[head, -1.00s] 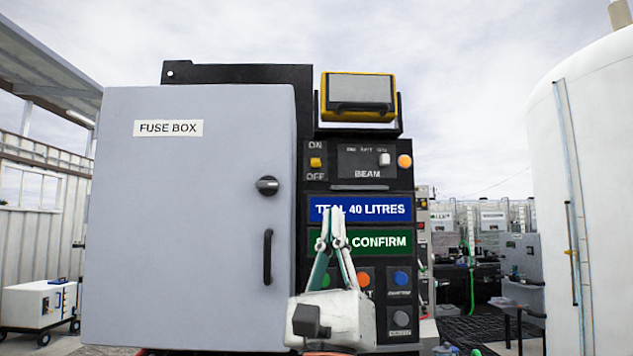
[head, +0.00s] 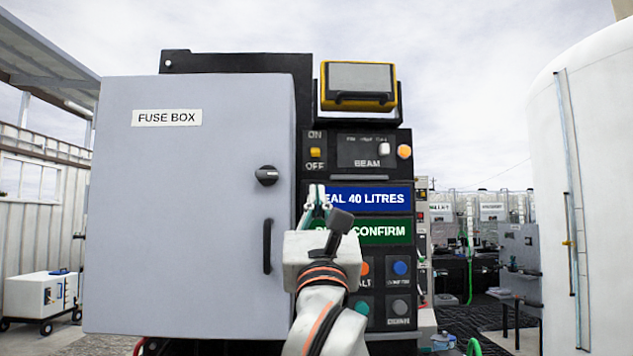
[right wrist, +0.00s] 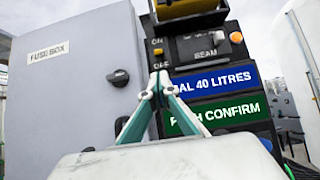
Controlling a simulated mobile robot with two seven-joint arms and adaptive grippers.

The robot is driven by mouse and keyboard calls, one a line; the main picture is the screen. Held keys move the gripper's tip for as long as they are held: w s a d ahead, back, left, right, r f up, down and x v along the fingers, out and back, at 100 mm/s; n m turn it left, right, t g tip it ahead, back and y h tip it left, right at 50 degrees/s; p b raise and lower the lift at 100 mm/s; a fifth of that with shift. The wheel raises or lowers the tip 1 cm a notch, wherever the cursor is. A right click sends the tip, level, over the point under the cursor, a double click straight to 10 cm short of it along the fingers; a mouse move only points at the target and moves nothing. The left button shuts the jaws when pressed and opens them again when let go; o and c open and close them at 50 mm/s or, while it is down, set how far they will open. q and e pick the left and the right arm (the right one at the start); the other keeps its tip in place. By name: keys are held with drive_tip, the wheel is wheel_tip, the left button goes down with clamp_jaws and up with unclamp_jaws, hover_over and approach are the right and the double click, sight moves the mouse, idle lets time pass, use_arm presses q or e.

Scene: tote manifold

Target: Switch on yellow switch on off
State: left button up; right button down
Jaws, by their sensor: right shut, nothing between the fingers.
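The yellow on/off switch (head: 315,152) sits on the black panel between the words ON and OFF, left of the BEAM module. It also shows in the right wrist view (right wrist: 158,52), just above my fingertips. My right gripper (head: 316,190) is shut and empty, its fingertips below the switch and in front of the left end of the blue sign. In the right wrist view the closed fingertips (right wrist: 159,76) point up at the OFF label and partly cover it. I cannot tell whether they touch the panel. My left gripper is not in view.
The grey fuse box (head: 190,230) with its knob (head: 266,176) and handle (head: 267,246) stands close left of the switch. A yellow-framed lamp (head: 358,86) is above. The blue sign (head: 372,199), green sign (head: 385,231) and several buttons lie below. A white tank (head: 590,200) stands at right.

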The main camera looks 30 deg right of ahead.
sight(315, 152)
drive_tip(key=shift+p+x, duration=0.65)
drive_tip(key=shift+x, duration=4.1)
